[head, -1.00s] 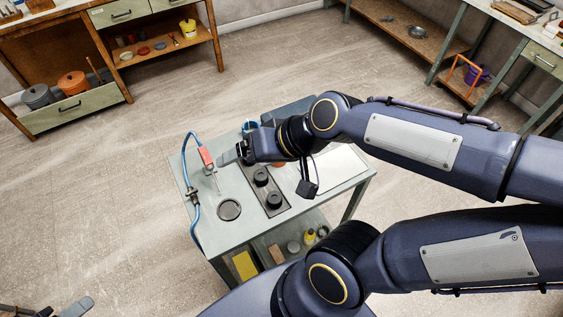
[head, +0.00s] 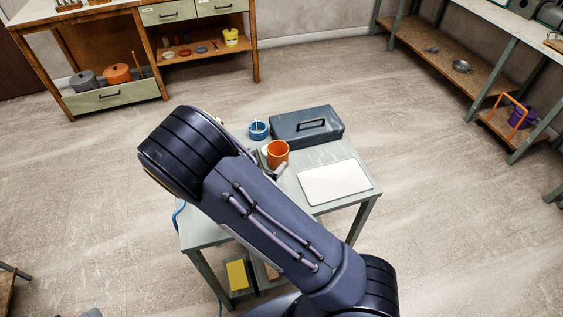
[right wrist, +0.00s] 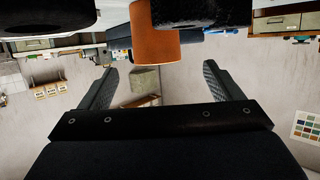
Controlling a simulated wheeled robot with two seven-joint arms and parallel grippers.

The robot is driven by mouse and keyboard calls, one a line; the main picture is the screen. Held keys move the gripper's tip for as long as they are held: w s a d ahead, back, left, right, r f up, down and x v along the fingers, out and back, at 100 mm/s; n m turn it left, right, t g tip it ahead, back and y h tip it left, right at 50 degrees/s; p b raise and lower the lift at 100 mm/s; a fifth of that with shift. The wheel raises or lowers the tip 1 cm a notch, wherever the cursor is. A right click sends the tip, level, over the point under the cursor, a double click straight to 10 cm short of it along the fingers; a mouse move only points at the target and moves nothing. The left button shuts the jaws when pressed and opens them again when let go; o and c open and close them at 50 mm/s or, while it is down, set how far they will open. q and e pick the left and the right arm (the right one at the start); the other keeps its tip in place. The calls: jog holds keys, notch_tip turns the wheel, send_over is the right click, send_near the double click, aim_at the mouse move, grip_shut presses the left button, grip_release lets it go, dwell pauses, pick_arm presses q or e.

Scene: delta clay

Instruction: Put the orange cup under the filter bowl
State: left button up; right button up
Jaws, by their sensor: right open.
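The orange cup (head: 277,152) stands upright on the small grey table (head: 205,236), in front of the toolbox. My right gripper is mostly behind my own arm in the head view. A small grey part of it shows at the cup's base. In the right wrist view, which is upside down, my right gripper (right wrist: 160,72) is open, with its two fingers apart. The cup (right wrist: 155,40) shows in line with the gap between the fingertips; I cannot tell whether it touches them. I cannot make out the filter bowl; my arm hides the table's left part. My left gripper is not in view.
A grey toolbox (head: 307,126) with a handle stands at the table's back. A blue ring-shaped thing (head: 258,130) is left of it. A white board (head: 335,182) lies on the right, with clear tabletop around it. Shelves stand beyond the open floor.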

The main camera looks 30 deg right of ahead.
aim_at(282, 144)
jog(key=shift+d, duration=0.3)
jog(key=x, duration=0.2)
jog(key=p+x, duration=0.1)
jog(key=x, duration=0.3)
jog(key=shift+w+d+r, duration=0.1)
jog(key=shift+d+r, duration=0.2)
jog(key=shift+r, duration=0.05)
jog(key=shift+w+d+f+p, duration=0.2)
jog(key=shift+w+d+p, duration=0.1)
jog(key=shift+d, duration=0.1)
jog(key=c, duration=1.2)
jog(key=shift+o, duration=0.2)
jog(key=shift+r, duration=0.1)
